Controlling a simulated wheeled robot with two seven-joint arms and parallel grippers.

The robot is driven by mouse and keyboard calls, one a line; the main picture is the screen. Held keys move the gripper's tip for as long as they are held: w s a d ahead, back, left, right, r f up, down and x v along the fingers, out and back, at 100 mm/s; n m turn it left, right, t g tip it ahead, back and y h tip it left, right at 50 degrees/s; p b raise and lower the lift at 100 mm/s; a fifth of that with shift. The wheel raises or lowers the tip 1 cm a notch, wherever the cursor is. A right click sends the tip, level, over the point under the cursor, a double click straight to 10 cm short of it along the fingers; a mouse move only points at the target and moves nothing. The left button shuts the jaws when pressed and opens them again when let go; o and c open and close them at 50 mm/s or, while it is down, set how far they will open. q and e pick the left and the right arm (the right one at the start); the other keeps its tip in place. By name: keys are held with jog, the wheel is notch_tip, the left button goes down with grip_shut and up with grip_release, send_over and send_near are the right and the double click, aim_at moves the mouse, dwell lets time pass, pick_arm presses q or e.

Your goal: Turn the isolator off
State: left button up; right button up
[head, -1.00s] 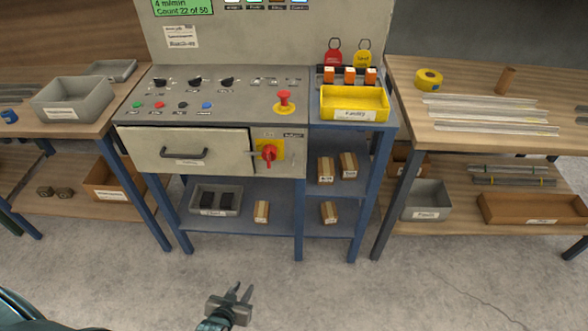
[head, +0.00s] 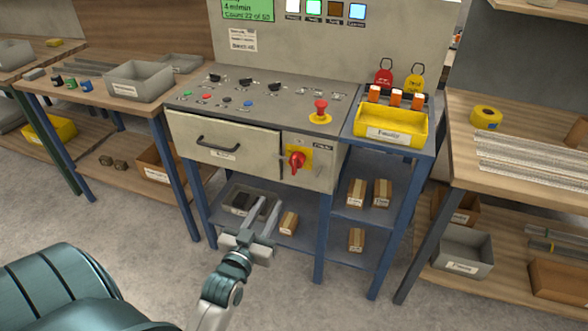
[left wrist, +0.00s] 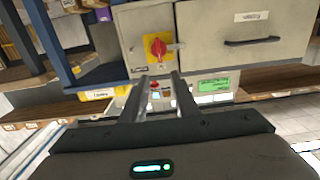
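The isolator is a red rotary handle (head: 297,161) on a yellow plate (head: 304,151), on the front of the grey control cabinet, right of the drawer. It also shows in the left wrist view (left wrist: 157,47), just beyond my fingertips. My left gripper (head: 269,212) is below and a little left of the isolator in the head view, in front of the lower shelf. Its two fingers are apart with nothing between them, and it does not touch the handle. The left wrist view shows the same open fingers (left wrist: 161,84). My right gripper is not in view.
A drawer with a black handle (head: 218,145) is left of the isolator. A red mushroom button (head: 320,107) is on the panel above. A yellow tray (head: 391,128) stands at the right. Blue legs and a shelf with small boxes are below. Grey floor is open in front.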

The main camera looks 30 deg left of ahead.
aim_at(293, 164)
pick_arm(q)
jog(key=shift+w, duration=0.1)
